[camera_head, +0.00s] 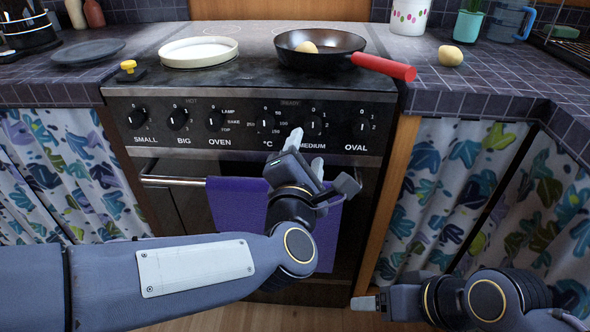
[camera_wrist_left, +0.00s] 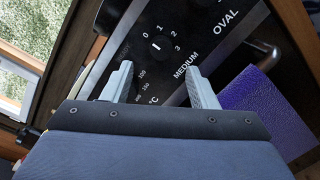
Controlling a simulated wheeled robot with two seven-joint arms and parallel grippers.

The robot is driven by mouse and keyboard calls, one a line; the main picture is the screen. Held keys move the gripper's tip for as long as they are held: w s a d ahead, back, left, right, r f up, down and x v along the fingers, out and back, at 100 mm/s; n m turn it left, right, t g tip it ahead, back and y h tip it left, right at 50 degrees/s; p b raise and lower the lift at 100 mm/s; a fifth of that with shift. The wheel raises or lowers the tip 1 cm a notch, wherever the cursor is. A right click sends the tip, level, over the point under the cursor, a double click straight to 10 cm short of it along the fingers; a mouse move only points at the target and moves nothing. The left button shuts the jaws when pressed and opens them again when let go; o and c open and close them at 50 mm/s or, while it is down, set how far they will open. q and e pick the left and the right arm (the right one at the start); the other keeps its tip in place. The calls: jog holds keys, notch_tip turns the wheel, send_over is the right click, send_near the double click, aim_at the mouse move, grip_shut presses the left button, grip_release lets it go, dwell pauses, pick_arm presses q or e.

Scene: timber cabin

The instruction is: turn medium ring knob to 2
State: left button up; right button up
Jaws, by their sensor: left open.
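The medium knob (camera_head: 313,123) is a round black knob above the word MEDIUM on the stove's front panel. In the left wrist view the medium knob (camera_wrist_left: 158,46) sits just beyond the fingertips, with the numbers 0 to 3 beside it. I cannot tell surely which number its small white mark points to. My left gripper (camera_head: 306,151) is open, its two fingers apart and pointing at the panel just below this knob. The fingers (camera_wrist_left: 160,75) look empty and not around the knob. My right gripper (camera_head: 366,302) is low at the right, away from the stove; its jaw opening is unclear.
The oval knob (camera_head: 361,125) is to the right and the temperature knob (camera_head: 265,123) to the left. A purple towel (camera_head: 230,205) hangs on the oven handle (camera_head: 170,181) below. A pan (camera_head: 318,58) with a red handle and a white dish (camera_head: 199,52) stand on the cooktop.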

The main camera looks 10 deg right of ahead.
aim_at(312, 129)
pick_arm(q)
jog(key=shift+b+x, duration=0.4)
jog(key=shift+x, duration=3.45)
jog(key=shift+f, duration=0.15)
jog(key=c, duration=1)
jog(key=shift+o, duration=0.2)
